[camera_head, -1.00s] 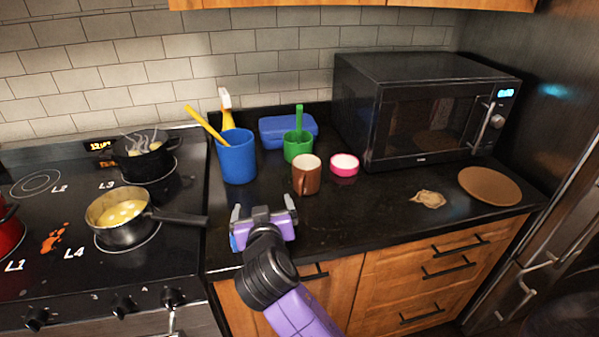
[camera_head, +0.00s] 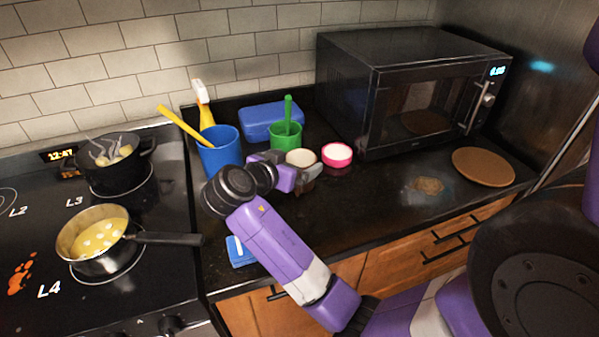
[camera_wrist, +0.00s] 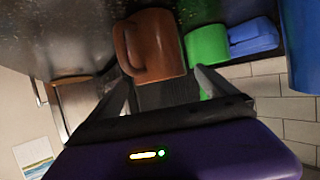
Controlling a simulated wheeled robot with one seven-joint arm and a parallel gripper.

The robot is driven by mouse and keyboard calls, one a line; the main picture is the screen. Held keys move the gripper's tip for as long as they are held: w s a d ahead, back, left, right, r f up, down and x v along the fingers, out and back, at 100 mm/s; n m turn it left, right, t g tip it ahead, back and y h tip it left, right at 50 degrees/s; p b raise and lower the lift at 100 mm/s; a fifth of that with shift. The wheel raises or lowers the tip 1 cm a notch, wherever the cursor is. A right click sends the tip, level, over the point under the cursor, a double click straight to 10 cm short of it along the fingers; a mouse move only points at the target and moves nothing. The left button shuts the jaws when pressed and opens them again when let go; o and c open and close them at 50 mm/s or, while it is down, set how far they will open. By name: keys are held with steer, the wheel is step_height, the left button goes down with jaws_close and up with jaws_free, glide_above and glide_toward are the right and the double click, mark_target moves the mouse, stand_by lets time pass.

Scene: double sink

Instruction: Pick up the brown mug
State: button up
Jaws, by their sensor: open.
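The brown mug (camera_head: 301,158) stands upright on the black counter, between the green cup and the pink bowl. In the head view its pale inside shows at the rim, and my gripper (camera_head: 298,178) hides most of its body. In the wrist view the mug (camera_wrist: 157,45) is just ahead of my open fingers (camera_wrist: 162,80), roughly centred between their tips, with its handle toward the left finger. I cannot tell whether either finger touches it.
A green cup (camera_head: 285,136), blue cup (camera_head: 220,155) and pink bowl (camera_head: 337,154) stand close around the mug. A blue box (camera_head: 270,120) and microwave (camera_head: 415,90) are behind. A blue sponge (camera_head: 240,252) lies near the front edge. The stove's pot (camera_head: 100,240) is left.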

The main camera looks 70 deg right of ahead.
steer(key=shift+x, duration=1.5)
steer(key=shift+c, duration=0.3)
steer(key=c, duration=1.8)
